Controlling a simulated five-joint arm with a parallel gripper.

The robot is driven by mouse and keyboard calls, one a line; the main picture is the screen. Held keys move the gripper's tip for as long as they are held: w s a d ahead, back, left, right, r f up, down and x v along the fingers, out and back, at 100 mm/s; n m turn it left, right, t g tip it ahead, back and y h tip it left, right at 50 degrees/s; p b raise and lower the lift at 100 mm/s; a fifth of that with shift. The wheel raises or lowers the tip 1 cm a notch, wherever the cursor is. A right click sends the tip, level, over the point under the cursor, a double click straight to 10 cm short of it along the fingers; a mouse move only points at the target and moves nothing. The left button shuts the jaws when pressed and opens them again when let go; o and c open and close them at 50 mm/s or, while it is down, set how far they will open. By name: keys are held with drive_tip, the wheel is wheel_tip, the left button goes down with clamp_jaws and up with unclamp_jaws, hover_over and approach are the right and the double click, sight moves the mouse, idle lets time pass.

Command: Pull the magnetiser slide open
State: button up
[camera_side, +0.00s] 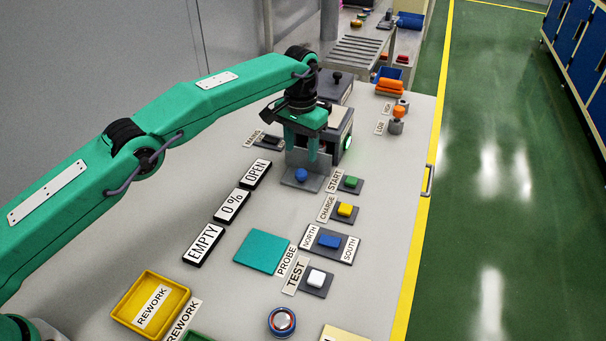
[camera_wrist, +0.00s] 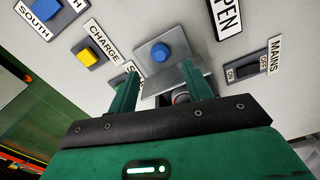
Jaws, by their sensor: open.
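The magnetiser (camera_side: 336,123) stands at the back of the bench, with a round greenish-white light on its right side. Its grey slide plate (camera_side: 301,182) sticks out at the front, with a blue knob (camera_side: 301,175) on it. The wrist view also shows the slide (camera_wrist: 181,74) and the blue knob (camera_wrist: 160,52). My gripper (camera_side: 300,156) points down over the slide, just behind the knob. Its two green fingers (camera_wrist: 163,82) are spread apart, with the knob beyond their tips, not between them. A dark, reddish round shape shows partly between the fingers; I cannot tell what it is.
Signs read OPEN (camera_side: 256,173), 0 % (camera_side: 230,205) and EMPTY (camera_side: 204,243). START (camera_side: 351,182), CHARGE (camera_side: 345,209) and TEST (camera_side: 317,278) buttons line the right. A yellow rework tray (camera_side: 150,304) and a round part (camera_side: 282,321) lie at the front. A teal pad (camera_side: 262,251) is bare.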

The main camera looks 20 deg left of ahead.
sight(301, 171)
drive_tip(key=shift+f, duration=0.15)
drive_tip(key=shift+f, duration=3.8)
drive_tip(key=shift+c, duration=0.2)
clamp_jaws()
